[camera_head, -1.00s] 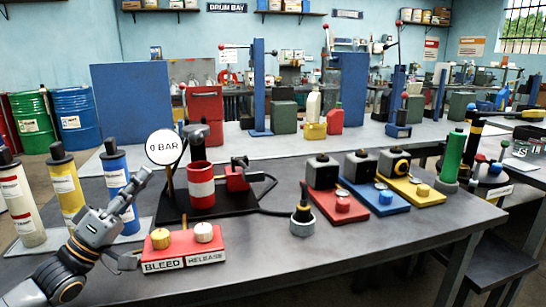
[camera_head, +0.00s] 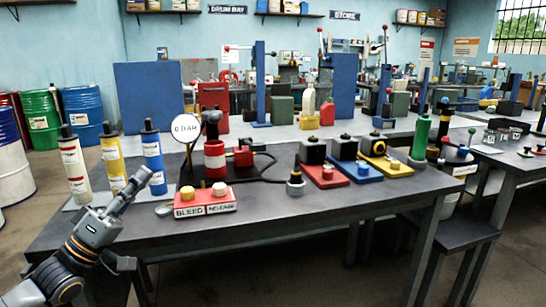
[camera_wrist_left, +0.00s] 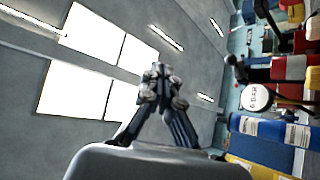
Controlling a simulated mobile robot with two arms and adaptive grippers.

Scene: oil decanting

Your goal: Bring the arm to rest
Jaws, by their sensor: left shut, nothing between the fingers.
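My left gripper (camera_head: 140,180) is at the lower left of the head view, in front of the near table's left edge, with its fingers together and pointing up and to the right. It is empty. In the left wrist view its closed fingers (camera_wrist_left: 160,90) point up toward ceiling lights, with bench items at the right. In the head view the gripper overlaps the picture just below the blue cylinder (camera_head: 152,160). I cannot tell the exact gap, but no contact shows. My right gripper is not in view.
On the near table (camera_head: 290,215) stand white and yellow (camera_head: 113,165) cylinders, a red BLEED/RELEASE block (camera_head: 205,200), a round gauge (camera_head: 185,128), a red-and-white cylinder (camera_head: 215,160) and several coloured plates with black blocks. Drums (camera_head: 82,115) stand at the left. The table's front strip is bare.

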